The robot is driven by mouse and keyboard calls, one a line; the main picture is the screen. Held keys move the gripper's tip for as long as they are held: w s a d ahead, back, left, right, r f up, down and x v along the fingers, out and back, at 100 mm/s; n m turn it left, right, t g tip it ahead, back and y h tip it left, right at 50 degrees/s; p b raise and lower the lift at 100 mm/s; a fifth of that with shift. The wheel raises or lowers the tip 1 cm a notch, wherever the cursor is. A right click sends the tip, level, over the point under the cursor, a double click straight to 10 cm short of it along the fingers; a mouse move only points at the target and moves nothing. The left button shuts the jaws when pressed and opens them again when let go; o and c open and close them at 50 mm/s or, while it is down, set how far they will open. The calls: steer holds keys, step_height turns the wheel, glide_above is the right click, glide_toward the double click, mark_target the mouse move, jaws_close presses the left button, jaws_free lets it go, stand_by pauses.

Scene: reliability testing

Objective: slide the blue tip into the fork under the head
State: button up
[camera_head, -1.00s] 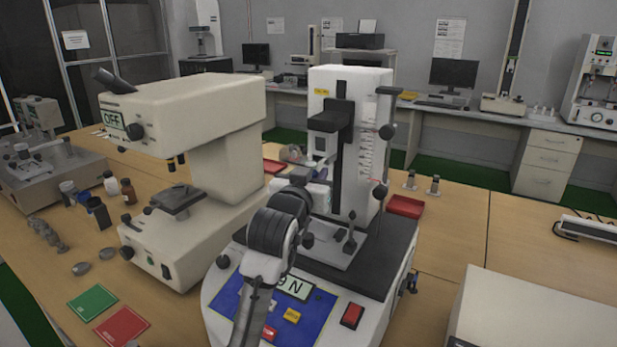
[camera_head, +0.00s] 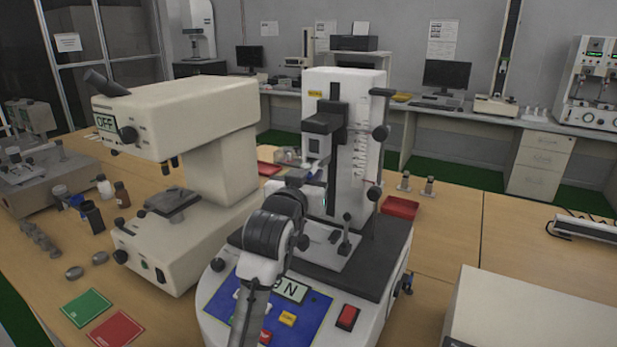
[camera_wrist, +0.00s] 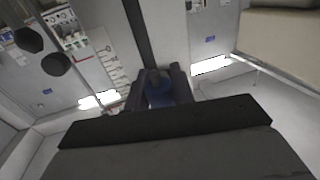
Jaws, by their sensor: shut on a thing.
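The tester's black head (camera_head: 322,122) sits on its upright white column. A small light fitting (camera_head: 315,145) hangs beneath it; I cannot clearly make out the fork's slot. My gripper (camera_head: 312,178) is in front of the column, below the head, largely hidden by my own wrist. In the wrist view my gripper (camera_wrist: 160,76) has its dark fingers closed on the blue tip (camera_wrist: 160,93). The tip is hardly visible in the head view. The gap between it and the fork cannot be judged.
The tester's small plate with upright levers (camera_head: 335,250) lies below my gripper. A beige microscope-like machine (camera_head: 180,115) stands close on the left. A red tray (camera_head: 401,208) lies to the right. Bare table (camera_head: 450,245) extends right of the tester.

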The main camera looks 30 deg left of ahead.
steer(key=shift+w, duration=0.15)
steer(key=shift+w, duration=0.75)
steer(key=shift+w, duration=0.25)
steer(key=shift+w+a+p, duration=0.1)
steer(key=shift+w+p, duration=0.2)
steer(key=shift+w, duration=0.25)
steer(key=shift+w, duration=0.2)
steer(key=shift+w, duration=0.7)
steer(key=shift+a, duration=0.1)
stand_by(0.4)
steer(key=o, duration=1.1)
steer(key=shift+c, duration=0.2)
